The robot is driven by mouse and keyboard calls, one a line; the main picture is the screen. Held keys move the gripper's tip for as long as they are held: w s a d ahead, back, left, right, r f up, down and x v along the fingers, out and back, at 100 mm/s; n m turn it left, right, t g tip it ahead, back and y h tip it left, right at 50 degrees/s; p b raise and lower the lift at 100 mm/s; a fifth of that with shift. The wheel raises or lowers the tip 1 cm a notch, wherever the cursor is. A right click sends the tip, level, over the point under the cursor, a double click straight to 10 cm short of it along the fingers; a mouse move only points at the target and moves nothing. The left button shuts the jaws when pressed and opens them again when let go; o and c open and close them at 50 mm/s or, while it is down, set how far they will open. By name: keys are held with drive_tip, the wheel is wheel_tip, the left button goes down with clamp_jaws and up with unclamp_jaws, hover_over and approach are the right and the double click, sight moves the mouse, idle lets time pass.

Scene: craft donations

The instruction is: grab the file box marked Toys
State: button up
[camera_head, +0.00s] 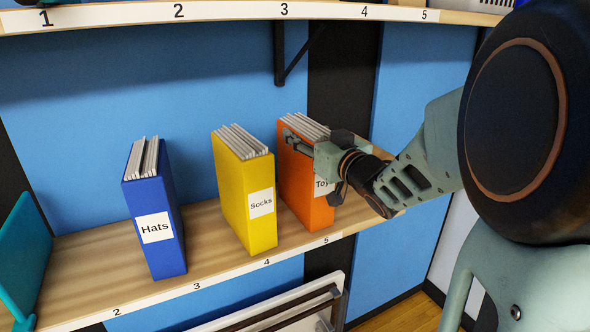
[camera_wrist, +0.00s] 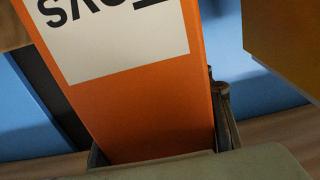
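The orange file box (camera_head: 304,190) labelled Toys stands upright on the lower shelf, at the right end of a row of three boxes. My gripper (camera_head: 316,150) is at its upper front, with one finger along its left side. In the wrist view the orange box (camera_wrist: 150,110), its white label upside down, lies between my fingers (camera_wrist: 160,150). The fingers sit close to both sides of it; whether they press on it I cannot tell. My gripper and wrist hide part of its label and its upper right side in the head view.
A yellow Socks box (camera_head: 235,190) stands just left of the orange one, with a narrow gap. A blue Hats box (camera_head: 153,190) and a teal bookend (camera_head: 24,255) stand farther left on the wooden shelf (camera_head: 90,262). A numbered shelf (camera_head: 230,10) runs above.

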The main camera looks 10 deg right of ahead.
clamp_jaws()
drive_tip(key=shift+w+r, duration=0.1)
drive_tip(key=shift+r, duration=0.05)
